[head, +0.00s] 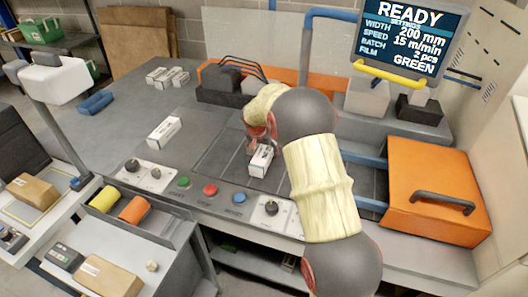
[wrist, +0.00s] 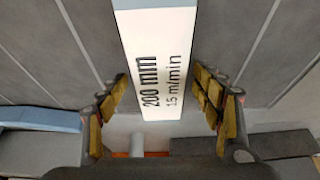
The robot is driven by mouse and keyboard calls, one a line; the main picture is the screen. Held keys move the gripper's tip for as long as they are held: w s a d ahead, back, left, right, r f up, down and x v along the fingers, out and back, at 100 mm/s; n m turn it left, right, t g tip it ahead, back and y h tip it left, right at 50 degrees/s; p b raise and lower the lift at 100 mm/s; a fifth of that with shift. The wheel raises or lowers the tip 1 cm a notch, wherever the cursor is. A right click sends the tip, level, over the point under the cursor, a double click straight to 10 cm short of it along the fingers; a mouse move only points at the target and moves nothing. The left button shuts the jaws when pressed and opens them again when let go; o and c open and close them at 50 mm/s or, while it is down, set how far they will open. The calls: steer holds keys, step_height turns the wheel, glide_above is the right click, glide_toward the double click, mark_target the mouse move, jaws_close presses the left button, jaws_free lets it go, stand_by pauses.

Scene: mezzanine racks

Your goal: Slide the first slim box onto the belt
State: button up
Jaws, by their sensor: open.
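A slim white box (head: 261,161) with dark print lies on the dark seamed surface (head: 222,150), which looks like the belt. My gripper (head: 259,140) is over the far end of this box, fingers down. In the wrist view the box (wrist: 158,60) reads "200 mm" and "15 m/min". My open gripper (wrist: 160,95) has one yellow-padded finger on each side of it, with gaps showing. Another slim white box (head: 164,131) lies on the grey table to the left. The arm partly hides the belt's right side.
Several small white boxes (head: 167,77) lie at the back of the table. Buttons and knobs (head: 210,189) line the front edge. An orange hinged cover (head: 425,190) stands right, and a screen (head: 405,35) reads READY. The left-middle tabletop is mostly clear.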

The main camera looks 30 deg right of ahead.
steer(key=shift+r, duration=0.1)
steer(key=v, duration=1.1)
steer(key=shift+a+r, duration=0.2)
steer(key=shift+r, duration=0.15)
steer(key=shift+s, duration=0.15)
steer(key=s+f+n, duration=0.1)
steer(key=s+a+f+n, duration=0.1)
steer(key=s, duration=0.1)
steer(key=s+f+n+g, duration=0.1)
steer(key=shift+s+a+f+y, duration=0.2)
steer(key=shift+s+a+y, duration=0.1)
steer(key=shift+a, duration=0.05)
steer(key=s+a+r+n+t+y, duration=0.1)
steer(key=s+a+r, duration=0.4)
steer(key=s, duration=0.6)
steer(key=s+a+r+n+t, duration=0.1)
steer(key=s+a+r+n, duration=0.2)
steer(key=s, duration=0.9)
steer(key=s+a+r+n+t+y, duration=0.1)
steer(key=s+a+r+n, duration=0.1)
steer(key=s+a+r, duration=0.5)
steer(key=shift+s+a+r+n+t+y, duration=0.25)
steer(key=shift+s+a, duration=0.5)
steer(key=shift+s, duration=1.55)
